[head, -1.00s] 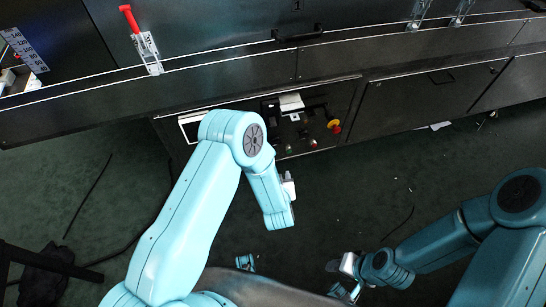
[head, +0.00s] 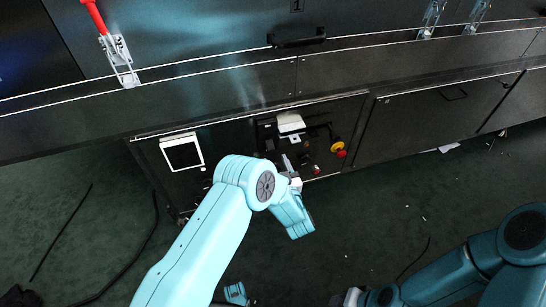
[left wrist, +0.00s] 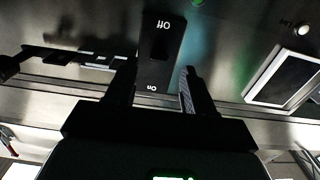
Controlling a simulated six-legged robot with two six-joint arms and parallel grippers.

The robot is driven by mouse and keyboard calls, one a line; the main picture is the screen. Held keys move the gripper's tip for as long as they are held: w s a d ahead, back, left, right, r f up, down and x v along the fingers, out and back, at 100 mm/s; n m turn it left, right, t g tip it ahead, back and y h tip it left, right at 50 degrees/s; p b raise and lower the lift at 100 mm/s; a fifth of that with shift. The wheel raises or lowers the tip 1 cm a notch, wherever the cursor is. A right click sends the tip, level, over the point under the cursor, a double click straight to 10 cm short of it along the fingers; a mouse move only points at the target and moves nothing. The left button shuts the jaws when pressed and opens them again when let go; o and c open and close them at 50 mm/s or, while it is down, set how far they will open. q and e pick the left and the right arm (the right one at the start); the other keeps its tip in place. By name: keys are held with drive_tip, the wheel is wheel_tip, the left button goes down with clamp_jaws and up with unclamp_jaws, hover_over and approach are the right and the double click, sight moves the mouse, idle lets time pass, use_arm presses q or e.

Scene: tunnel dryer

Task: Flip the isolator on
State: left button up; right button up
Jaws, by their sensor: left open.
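The isolator (left wrist: 160,50) is a black block with a dark rocker, marked Off and On, the lettering upside down in the left wrist view. Which way its rocker is tipped is too dark to tell. My left gripper (left wrist: 159,78) is open and empty, its two dark fingers either side of the lower, On end of the block. Contact cannot be told. In the head view my left gripper (head: 289,165) is in front of the control panel (head: 262,135), where I cannot clearly pick out the isolator. My right gripper (head: 350,298) is partly cut off at the bottom edge.
A white-framed screen (head: 182,152) is left of the left gripper. A red and yellow knob (head: 338,147) and a white box (head: 290,122) are on the panel. A red-handled clamp (head: 117,52) stands above. Dark cables lie on the green floor (head: 90,235).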

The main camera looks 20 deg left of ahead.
sight(270, 145)
use_arm(q)
drive_tip(key=shift+b+x, duration=0.4)
drive_tip(key=shift+x, duration=1.65)
clamp_jaws()
drive_tip(key=shift+r, duration=0.1)
